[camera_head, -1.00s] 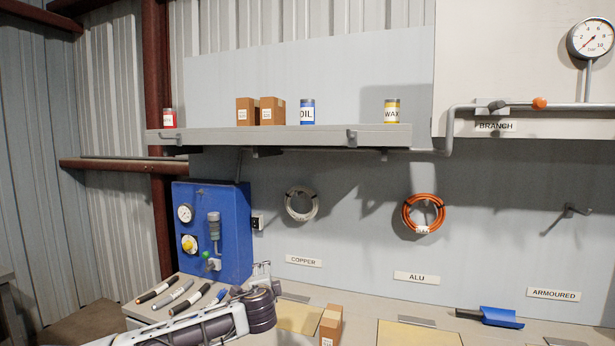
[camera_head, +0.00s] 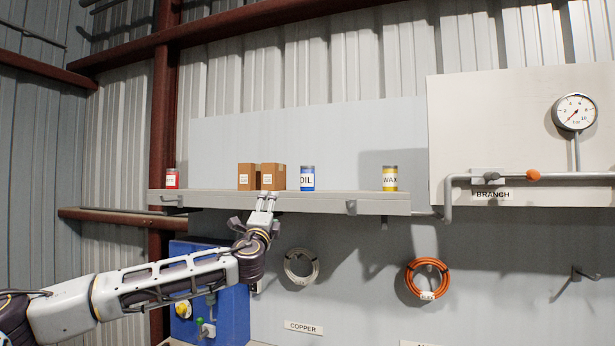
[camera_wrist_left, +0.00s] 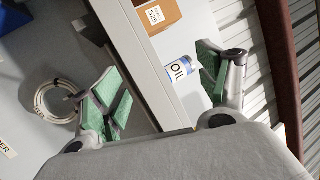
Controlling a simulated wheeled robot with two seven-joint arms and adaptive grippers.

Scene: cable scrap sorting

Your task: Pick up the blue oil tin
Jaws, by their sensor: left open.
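The blue oil tin (camera_head: 307,178), with a white OIL label, stands upright on the wall shelf (camera_head: 380,204) in the head view. The left wrist view shows the tin (camera_wrist_left: 184,73) between the spread fingers in the picture, nearer the right finger and apart from it. My left gripper (camera_head: 264,203) is raised at the shelf's front edge, left of the tin and below the cardboard boxes. In the wrist view my left gripper (camera_wrist_left: 165,85) is open and empty, with green finger pads. My right gripper is not in view.
Two cardboard boxes (camera_head: 260,176) stand just left of the tin. A yellow wax tin (camera_head: 390,178) stands farther right and a red tin (camera_head: 172,178) at the far left. The shelf is clear between oil and wax tins.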

